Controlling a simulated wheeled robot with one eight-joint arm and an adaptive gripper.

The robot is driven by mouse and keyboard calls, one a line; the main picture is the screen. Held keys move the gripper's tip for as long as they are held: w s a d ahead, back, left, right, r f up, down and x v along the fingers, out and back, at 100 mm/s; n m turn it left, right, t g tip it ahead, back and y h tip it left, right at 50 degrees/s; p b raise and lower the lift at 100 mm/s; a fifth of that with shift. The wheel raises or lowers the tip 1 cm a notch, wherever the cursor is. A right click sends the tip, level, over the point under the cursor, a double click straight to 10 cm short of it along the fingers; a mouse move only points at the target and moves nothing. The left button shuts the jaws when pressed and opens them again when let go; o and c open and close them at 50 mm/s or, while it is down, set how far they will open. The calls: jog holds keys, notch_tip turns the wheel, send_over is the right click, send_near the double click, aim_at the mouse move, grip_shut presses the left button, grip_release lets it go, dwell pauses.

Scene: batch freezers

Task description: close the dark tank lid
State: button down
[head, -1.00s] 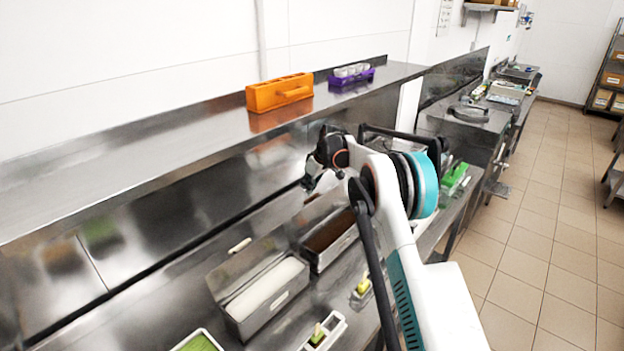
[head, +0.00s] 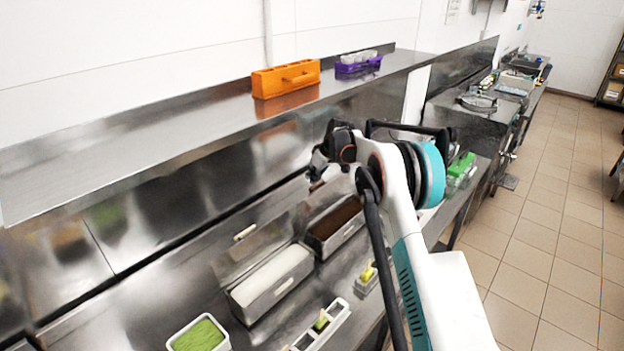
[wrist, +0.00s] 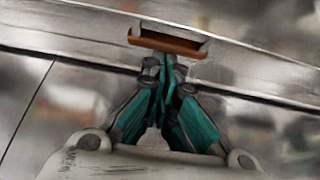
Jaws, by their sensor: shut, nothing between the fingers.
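The dark tank (head: 321,249) is a steel box with dark brown contents, on the counter beside a similar tank with white contents. Its lid looks raised at the back, but it blends with the steel wall and my arm partly covers it. My gripper (head: 316,182) is above and behind the dark tank in the head view, near the raised lid; I cannot tell whether they touch. In the wrist view my gripper (wrist: 166,62) is shut and empty.
The white-filled tank (head: 270,305) has its lid up. A green-filled tray (head: 200,337) and a white holder (head: 325,328) stand in front. An orange carrier (head: 286,80) and a purple rack (head: 358,66) sit on the steel shelf (head: 150,130) above. The floor at right is clear.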

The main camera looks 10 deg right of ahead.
jog(key=shift+s+d, duration=0.15)
jog(key=s+d+r+t+y+b, duration=0.1)
jog(key=b, duration=0.1)
jog(key=shift+s+d+t+b, duration=0.1)
jog(key=shift+s+t+b, duration=0.25)
jog(key=shift+t+b, duration=0.05)
jog(key=s+d+f+t+y+b, duration=0.3)
jog(key=s+d+t+b, duration=0.2)
jog(key=b, duration=0.6)
jog(key=s+d+f+t+y+b, duration=0.3)
jog(key=s+d+t+y+b, duration=0.1)
jog(key=s+b, duration=0.6)
jog(key=shift+d+f+t+y+b, duration=0.3)
jog(key=shift+d+t+b, duration=0.15)
jog(key=shift+d, duration=0.25)
jog(key=shift+s, duration=0.1)
